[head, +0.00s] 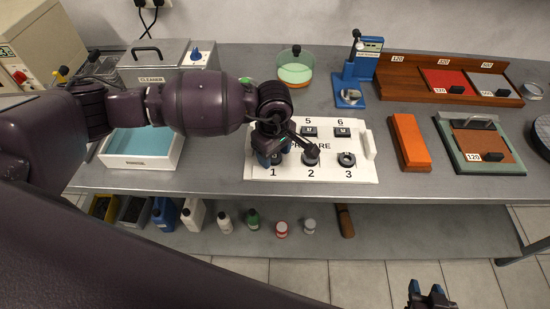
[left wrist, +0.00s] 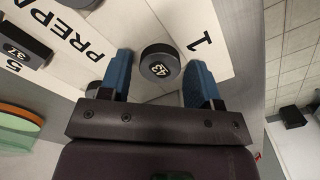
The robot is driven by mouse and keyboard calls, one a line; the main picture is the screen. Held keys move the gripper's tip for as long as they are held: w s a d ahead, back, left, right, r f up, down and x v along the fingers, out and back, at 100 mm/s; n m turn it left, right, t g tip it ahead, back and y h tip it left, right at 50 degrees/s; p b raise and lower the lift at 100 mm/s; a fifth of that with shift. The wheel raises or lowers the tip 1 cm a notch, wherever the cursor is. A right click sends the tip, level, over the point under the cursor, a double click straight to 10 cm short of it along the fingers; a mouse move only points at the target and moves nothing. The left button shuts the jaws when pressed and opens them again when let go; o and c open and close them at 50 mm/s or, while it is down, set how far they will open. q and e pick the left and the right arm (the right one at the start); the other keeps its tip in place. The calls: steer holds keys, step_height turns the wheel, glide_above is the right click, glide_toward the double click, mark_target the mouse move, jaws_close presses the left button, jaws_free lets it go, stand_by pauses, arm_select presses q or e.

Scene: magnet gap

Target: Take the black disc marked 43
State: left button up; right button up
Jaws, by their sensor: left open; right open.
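The black disc marked 43 (left wrist: 160,66) sits beside the printed 1 on the white PREPARE board (head: 357,172). In the left wrist view it shows between the two blue fingertips of my left gripper (left wrist: 160,78), with space on both sides. My left gripper is open and holds nothing. In the head view the left gripper (head: 274,153) is over the board's left end and mostly hides the disc. My right gripper (head: 430,295) is open at the bottom of the head view, in front of the bench and away from the board.
Other dark pieces sit on the board, including ones near 2 (head: 310,156) and 3 (head: 346,159), and a block marked 37 (left wrist: 20,46) near 5. An orange block (head: 410,142) lies to the right. A blue-filled tray (head: 138,163) stands left.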

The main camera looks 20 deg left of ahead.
steer(key=shift+s, duration=0.1)
arm_select(q)
steer(key=c, duration=0.7)
steer(key=shift+r+p, duration=0.65)
steer(key=shift+r, duration=0.7)
steer(key=shift+r+p, duration=0.5)
steer(key=shift+r, duration=0.7)
arm_select(e)
step_height(320, 180, up, 3)
steer(key=shift+d+r, duration=0.1)
